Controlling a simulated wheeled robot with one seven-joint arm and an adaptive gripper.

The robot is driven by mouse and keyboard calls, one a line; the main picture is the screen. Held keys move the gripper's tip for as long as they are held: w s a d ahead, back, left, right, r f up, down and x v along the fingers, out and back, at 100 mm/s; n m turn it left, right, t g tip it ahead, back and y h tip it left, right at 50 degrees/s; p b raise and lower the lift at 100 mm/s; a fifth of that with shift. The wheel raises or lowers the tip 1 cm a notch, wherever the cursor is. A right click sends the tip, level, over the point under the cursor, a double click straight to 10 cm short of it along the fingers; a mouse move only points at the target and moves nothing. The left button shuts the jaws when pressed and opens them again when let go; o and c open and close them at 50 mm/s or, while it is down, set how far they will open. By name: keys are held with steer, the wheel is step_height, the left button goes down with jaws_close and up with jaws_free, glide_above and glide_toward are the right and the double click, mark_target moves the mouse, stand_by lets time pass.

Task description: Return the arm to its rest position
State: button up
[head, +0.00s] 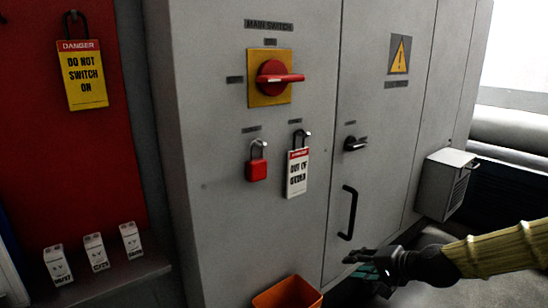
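My arm, in a yellow ribbed sleeve, enters the head view from the lower right. My gripper (364,264) is at its end, pointing left, in front of the lower part of the grey cabinet (225,220) and below the black door handle (348,213). Its fingers are dark with some teal, small and seen from the side. I cannot tell whether they are open or shut, or whether they touch the cabinet. I see no object clearly held.
The cabinet carries a red main switch (275,80), a red padlock (257,164) and an out-of-order tag (297,172). A grey vented box (444,184) juts out at right. An orange bin (287,295) is below. A danger tag (83,75) hangs on the red board (88,160).

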steer(key=s+a+f+n+g+h+p, duration=0.1)
steer(key=s+f+n+g+h, duration=0.15)
steer(key=s+f, duration=0.75)
steer(key=s+a+f+n+g+h, duration=0.1)
steer(key=s+f+g, duration=0.35)
steer(key=f, duration=0.95)
steer(key=s+f+n+h, duration=0.1)
steer(key=s+f, duration=0.3)
steer(key=s, duration=0.4)
steer(key=s+d+f+n+g+h+p, duration=0.1)
steer(key=s+f, duration=0.3)
steer(key=s, duration=0.4)
steer(key=s+d+f+n+g+h, duration=0.1)
steer(key=s+f+n, duration=0.2)
steer(key=s, duration=0.5)
steer(key=shift+f, duration=0.4)
steer(key=shift+o, duration=0.2)
steer(key=shift+s, duration=0.1)
